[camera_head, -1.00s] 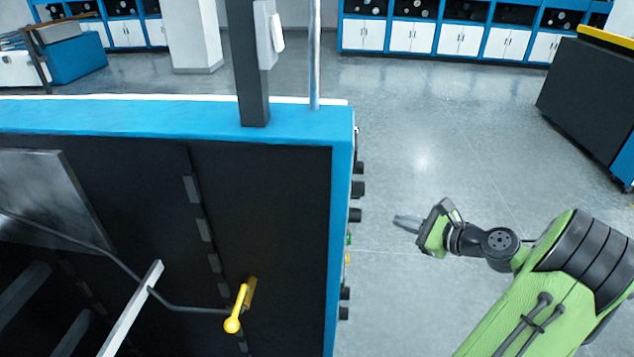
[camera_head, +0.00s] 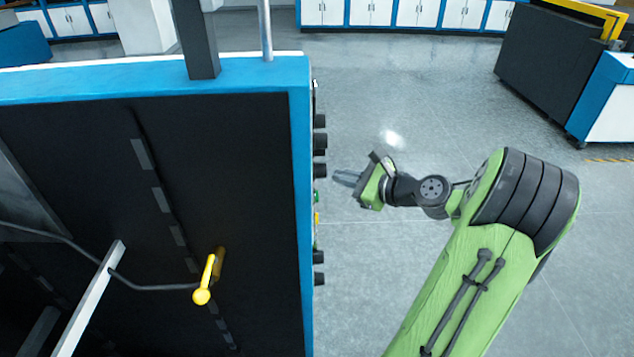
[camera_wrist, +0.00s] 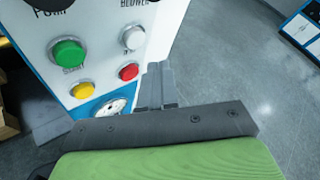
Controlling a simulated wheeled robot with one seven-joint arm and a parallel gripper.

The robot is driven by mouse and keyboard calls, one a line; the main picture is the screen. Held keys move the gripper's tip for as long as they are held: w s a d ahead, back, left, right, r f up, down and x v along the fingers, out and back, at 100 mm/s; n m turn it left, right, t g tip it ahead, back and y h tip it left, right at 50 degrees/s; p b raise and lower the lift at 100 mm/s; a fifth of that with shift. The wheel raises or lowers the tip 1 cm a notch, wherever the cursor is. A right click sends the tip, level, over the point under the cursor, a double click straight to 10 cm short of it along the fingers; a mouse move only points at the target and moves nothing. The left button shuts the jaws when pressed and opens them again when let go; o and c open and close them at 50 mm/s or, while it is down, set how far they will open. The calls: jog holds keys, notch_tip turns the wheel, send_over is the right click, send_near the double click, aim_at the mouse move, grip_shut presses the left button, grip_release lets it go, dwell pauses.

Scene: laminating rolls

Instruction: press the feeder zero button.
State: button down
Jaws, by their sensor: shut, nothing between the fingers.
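In the wrist view the machine's white control panel (camera_wrist: 98,30) carries a green button (camera_wrist: 68,52), a white button (camera_wrist: 133,37), a yellow button (camera_wrist: 82,90) and a red button (camera_wrist: 128,72). The small labels are too blurred to tell which is the feeder zero button. My gripper (camera_wrist: 156,80) is shut and empty, its fingertips just right of and below the red button in that picture. In the head view my gripper (camera_head: 338,177) points left at the panel's side, apart from it by a small gap.
Dark knobs (camera_head: 320,141) stick out along the machine's right side. A round dial (camera_wrist: 112,107) sits low on the panel. A yellow-handled lever (camera_head: 206,280) is on the machine's dark face. Open floor (camera_head: 430,100) lies behind and right of my arm. A dark cabinet (camera_head: 550,70) stands at the far right.

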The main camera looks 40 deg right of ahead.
jog(key=shift+w+a+r, duration=0.2)
jog(key=shift+w+a, duration=0.2)
jog(key=shift+a, duration=0.2)
dwell(1.6)
jog(key=shift+w+a+p, duration=0.3)
jog(key=shift+a+p, duration=0.05)
jog(key=shift+p, duration=0.05)
jog(key=shift+w+a, duration=0.2)
jog(key=shift+a, duration=0.15)
dwell(0.6)
jog(key=shift+d, duration=0.1)
jog(key=shift+s+d+p, duration=0.45)
jog(key=shift+d+p, duration=0.15)
jog(key=shift+p, duration=0.05)
